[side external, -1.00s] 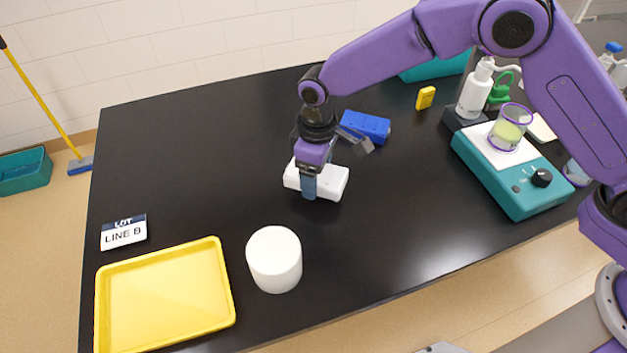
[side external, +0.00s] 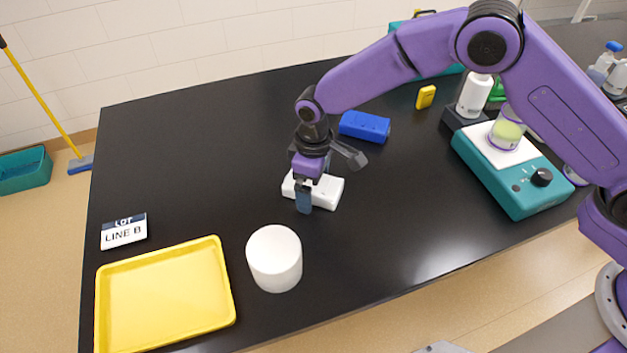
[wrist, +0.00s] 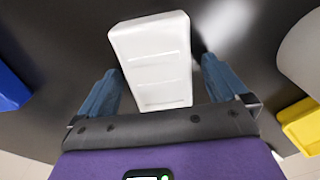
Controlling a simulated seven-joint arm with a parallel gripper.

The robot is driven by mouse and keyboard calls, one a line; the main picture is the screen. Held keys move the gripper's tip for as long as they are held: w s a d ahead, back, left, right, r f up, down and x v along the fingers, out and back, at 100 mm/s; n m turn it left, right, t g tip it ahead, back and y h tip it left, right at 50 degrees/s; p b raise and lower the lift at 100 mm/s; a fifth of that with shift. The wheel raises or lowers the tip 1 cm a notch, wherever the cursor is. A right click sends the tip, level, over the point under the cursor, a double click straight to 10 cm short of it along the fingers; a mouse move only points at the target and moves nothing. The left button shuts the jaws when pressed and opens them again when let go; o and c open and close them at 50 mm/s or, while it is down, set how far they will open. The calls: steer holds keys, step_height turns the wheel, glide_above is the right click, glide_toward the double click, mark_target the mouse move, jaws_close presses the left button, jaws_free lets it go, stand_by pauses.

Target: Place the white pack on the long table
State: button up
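The white pack (side external: 328,192) lies on the long black table (side external: 190,160), near its middle in the side view. In the wrist view the white pack (wrist: 152,60) is a ridged block with rounded edges. My gripper (side external: 314,186) is low over the pack, one finger on its near side. In the wrist view my gripper (wrist: 158,68) is open, with its two blue fingers on either side of the pack and a narrow gap at each. The far finger is mostly hidden in the side view.
A white cylinder (side external: 274,259) and a yellow tray (side external: 228,290) stand front left, with a LINE B sign (side external: 124,232) behind. A blue block (side external: 365,126) is just behind my gripper. A teal device (side external: 530,190) holds a beaker at right.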

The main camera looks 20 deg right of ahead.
mark_target(321, 182)
step_height(321, 182, up, 18)
steer(key=shift+d+f, duration=0.25)
steer(key=shift+d, duration=0.15)
stand_by(0.4)
steer(key=s+d+n, duration=0.2)
steer(key=s+d, duration=2.7)
steer(key=d, duration=0.2)
steer(key=shift+s+r+n, duration=0.15)
steer(key=shift+n, duration=0.15)
